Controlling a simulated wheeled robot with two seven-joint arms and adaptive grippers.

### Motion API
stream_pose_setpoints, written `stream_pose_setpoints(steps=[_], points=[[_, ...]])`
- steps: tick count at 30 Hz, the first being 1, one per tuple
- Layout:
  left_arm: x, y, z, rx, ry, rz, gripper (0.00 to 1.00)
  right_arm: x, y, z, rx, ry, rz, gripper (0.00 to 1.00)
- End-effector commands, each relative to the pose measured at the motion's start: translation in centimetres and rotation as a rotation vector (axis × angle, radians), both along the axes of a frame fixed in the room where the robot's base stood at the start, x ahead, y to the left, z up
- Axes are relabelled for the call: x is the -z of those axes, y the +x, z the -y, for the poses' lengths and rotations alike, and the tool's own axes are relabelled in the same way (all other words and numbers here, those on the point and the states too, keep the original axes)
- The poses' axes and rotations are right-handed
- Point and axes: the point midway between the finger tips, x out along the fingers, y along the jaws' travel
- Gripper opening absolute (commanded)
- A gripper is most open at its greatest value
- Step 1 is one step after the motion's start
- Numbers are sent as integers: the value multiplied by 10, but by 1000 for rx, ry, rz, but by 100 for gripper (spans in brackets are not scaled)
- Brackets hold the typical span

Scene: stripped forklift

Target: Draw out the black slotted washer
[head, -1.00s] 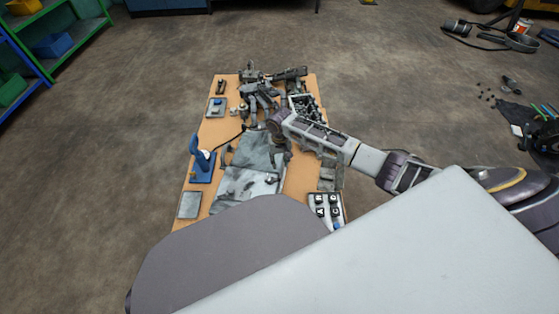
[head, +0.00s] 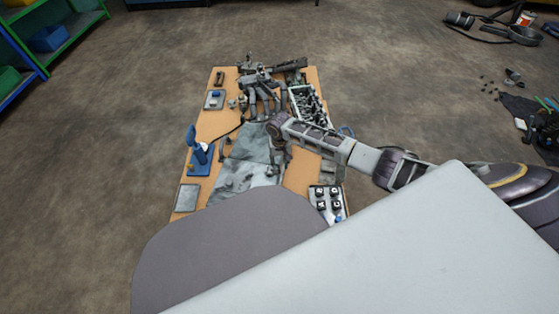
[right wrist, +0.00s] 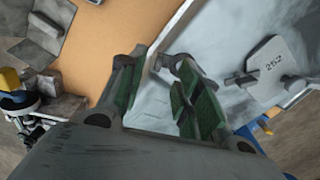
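I cannot pick out the black slotted washer in either view. My right gripper (head: 281,160) hangs over the right edge of the pale grey sheet (head: 245,150) on the workbench. In the right wrist view my right gripper (right wrist: 157,95) shows two fingers with green pads. The fingers are apart, with a gap and no object visible between the pads. The sheet's pale raised edge (right wrist: 150,75) passes beyond the fingertips. A grey tag marked 252 (right wrist: 270,68) lies on the sheet to the right. My left gripper is not in view.
A blue stand (head: 200,157) and a grey square plate (head: 187,198) are on the bench's left side. Dark machine parts (head: 262,85) and a bin of small parts (head: 308,108) occupy the far end. A white box with black knobs (head: 327,200) sits near right.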

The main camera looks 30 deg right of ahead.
Motion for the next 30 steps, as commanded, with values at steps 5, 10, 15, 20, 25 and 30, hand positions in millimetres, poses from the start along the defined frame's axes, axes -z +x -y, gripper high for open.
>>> stream_pose_setpoints(steps=[5,10,15,20,25,30], points=[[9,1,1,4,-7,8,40,17,0,0,1,1,0,34],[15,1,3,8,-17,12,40,31,0,0,0,0,-1,34],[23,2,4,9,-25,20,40,44,0,0,0,1,0,34],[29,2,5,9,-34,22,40,54,0,0,1,0,0,34],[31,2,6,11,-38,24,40,60,0,0,1,0,0,34],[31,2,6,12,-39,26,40,61,0,0,0,0,0,34]])
